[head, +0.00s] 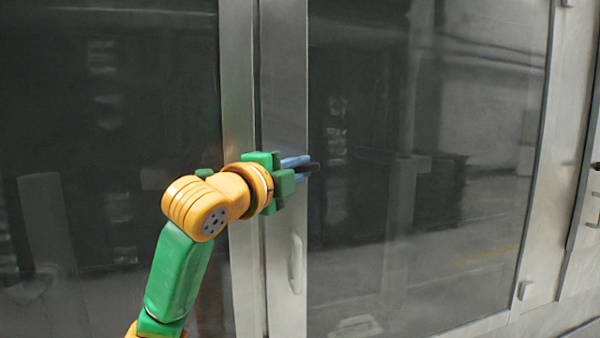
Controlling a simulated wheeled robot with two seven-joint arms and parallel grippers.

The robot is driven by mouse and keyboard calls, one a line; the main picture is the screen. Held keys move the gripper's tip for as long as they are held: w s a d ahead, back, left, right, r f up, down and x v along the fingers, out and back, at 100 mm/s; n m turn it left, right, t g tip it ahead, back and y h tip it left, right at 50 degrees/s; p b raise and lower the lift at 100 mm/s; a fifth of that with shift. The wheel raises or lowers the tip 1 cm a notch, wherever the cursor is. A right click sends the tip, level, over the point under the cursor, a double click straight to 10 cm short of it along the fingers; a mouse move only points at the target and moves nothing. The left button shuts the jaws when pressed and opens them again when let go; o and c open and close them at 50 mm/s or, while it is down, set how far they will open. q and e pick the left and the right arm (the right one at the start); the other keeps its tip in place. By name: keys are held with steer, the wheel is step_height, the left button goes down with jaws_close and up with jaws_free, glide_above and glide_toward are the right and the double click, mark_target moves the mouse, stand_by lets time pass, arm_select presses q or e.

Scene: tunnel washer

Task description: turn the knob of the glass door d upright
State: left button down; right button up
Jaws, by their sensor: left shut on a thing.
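The glass door (430,200) fills the right half of the head view, with dark reflecting glass in a grey metal frame. My left gripper (303,168) is at the left edge of this door, in front of its upright frame. Its blue fingers are shut on a small dark knob (315,166), whose tip shows just past the fingertips. The fingers hide most of the knob, so I cannot tell its angle. My right gripper is not in view.
A recessed pull handle (296,264) sits in the door frame below my left gripper. Another dark glass panel (100,110) stands to the left, partly behind my left arm. Hinges and metal framing (560,160) line the right side.

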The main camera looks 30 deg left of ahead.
arm_select(q)
steer(key=n+t+b, duration=0.1)
steer(key=b, duration=0.1)
steer(key=n+t+y+b, duration=0.1)
steer(key=n+b, duration=0.1)
steer(key=n+t+y+b, duration=0.1)
steer(key=n+b, duration=0.1)
steer(key=shift+d+f+t, duration=0.1)
steer(key=shift+f+t, duration=0.25)
steer(key=shift+t, duration=0.05)
steer(key=n+t+y+b, duration=0.1)
steer(key=n+y+b, duration=0.1)
steer(key=n, duration=0.2)
steer(key=shift+y+b, duration=0.3)
steer(key=n+y+b, duration=0.2)
steer(key=n+y, duration=0.1)
steer(key=n, duration=0.1)
steer(key=shift+r+y, duration=0.1)
steer(key=shift+y, duration=0.3)
steer(key=n+g+y, duration=0.1)
steer(key=n+y, duration=0.3)
steer(key=n, duration=0.1)
steer(key=shift+r+b, duration=0.1)
steer(key=shift+b, duration=0.3)
steer(key=shift+s+r+n+g+y, duration=0.1)
steer(key=shift+n+g+y, duration=1.05)
steer(key=shift+n+y, duration=0.7)
steer(key=shift+r+n+g+y, duration=0.1)
steer(key=shift+n+g+y, duration=1.15)
steer(key=shift+n, duration=1.4)
